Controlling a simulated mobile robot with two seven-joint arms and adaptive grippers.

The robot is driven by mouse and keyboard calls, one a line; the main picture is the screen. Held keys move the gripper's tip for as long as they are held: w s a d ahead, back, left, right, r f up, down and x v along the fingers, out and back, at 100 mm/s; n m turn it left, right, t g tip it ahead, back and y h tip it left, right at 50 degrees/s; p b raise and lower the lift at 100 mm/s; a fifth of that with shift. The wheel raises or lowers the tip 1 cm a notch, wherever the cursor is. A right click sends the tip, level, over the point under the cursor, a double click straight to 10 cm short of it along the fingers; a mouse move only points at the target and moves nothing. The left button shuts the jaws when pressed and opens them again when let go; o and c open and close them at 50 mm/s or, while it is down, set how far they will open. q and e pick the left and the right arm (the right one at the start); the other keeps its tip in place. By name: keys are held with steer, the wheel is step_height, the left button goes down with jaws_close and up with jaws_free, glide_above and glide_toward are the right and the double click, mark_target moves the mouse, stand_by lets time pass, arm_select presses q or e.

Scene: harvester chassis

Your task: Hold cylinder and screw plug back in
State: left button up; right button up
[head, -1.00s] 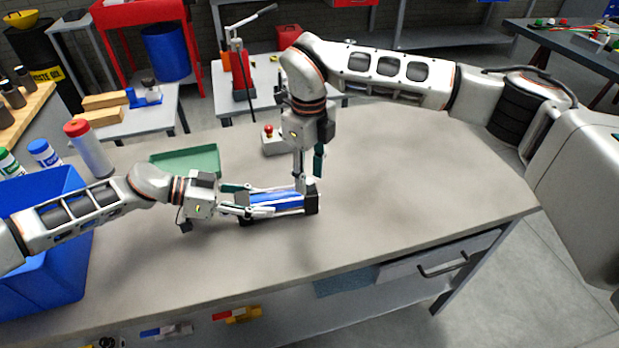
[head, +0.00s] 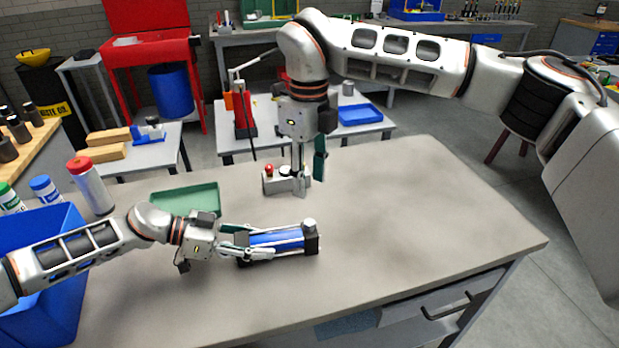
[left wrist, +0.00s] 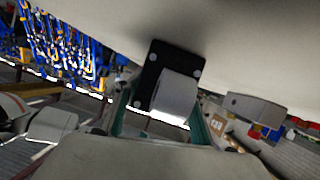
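The blue cylinder (head: 278,239) with black end blocks lies on the workbench. My left gripper (head: 250,243) has its fingers on both sides of the cylinder's left end and is shut on it. A silver plug (head: 309,225) sits upright on top of the right end block. In the left wrist view, a black block (left wrist: 153,62) and a grey round part (left wrist: 176,95) show between my left fingers (left wrist: 160,122).
A small grey box with a red button (head: 270,178) stands behind the cylinder, partly overlapped by my right gripper. A green tray (head: 187,198) is behind left, a blue bin (head: 45,250) at the left. The bench's right side is clear.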

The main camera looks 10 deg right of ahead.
arm_select(q)
steer(key=o, duration=0.4)
steer(key=shift+a+f, duration=0.1)
steer(key=shift+f, duration=0.05)
steer(key=v, duration=1.2)
steer(key=shift+s, duration=0.1)
